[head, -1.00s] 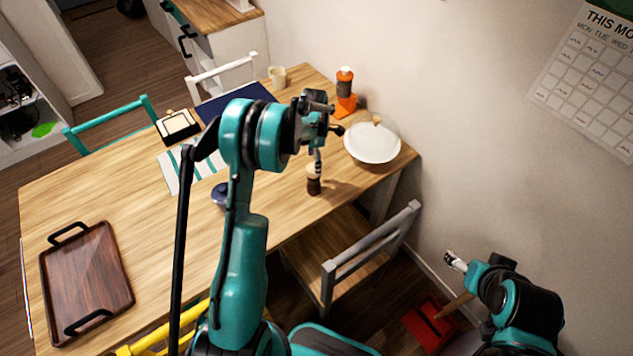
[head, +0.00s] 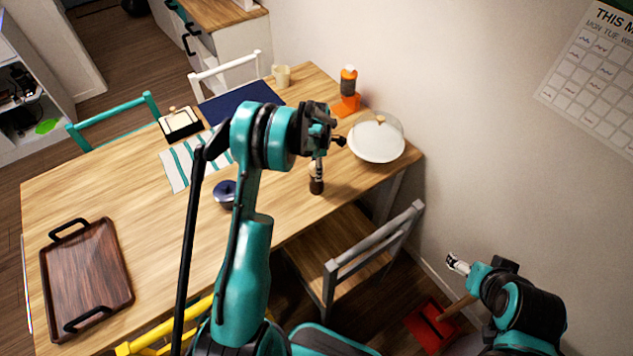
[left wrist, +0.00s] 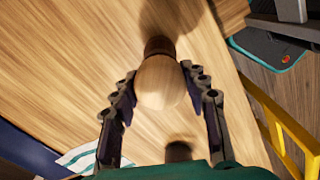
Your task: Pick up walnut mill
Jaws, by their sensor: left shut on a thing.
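The walnut mill (head: 316,185) stands upright on the wooden table near its front right edge, with a dark brown body. Its rounded pale wood top (left wrist: 160,84) shows close up in the left wrist view, with a dark part beyond it. My left gripper (head: 318,168) reaches down over the mill from above and hides its upper part in the head view. In the left wrist view its fingers (left wrist: 158,72) lie on either side of the top, and the gripper is shut on the mill. My right gripper (head: 457,263) is far off at the lower right, empty; its jaws are too small to read.
A grey chair (head: 370,245) stands at the front edge. A wooden tray (head: 88,280) lies far left.

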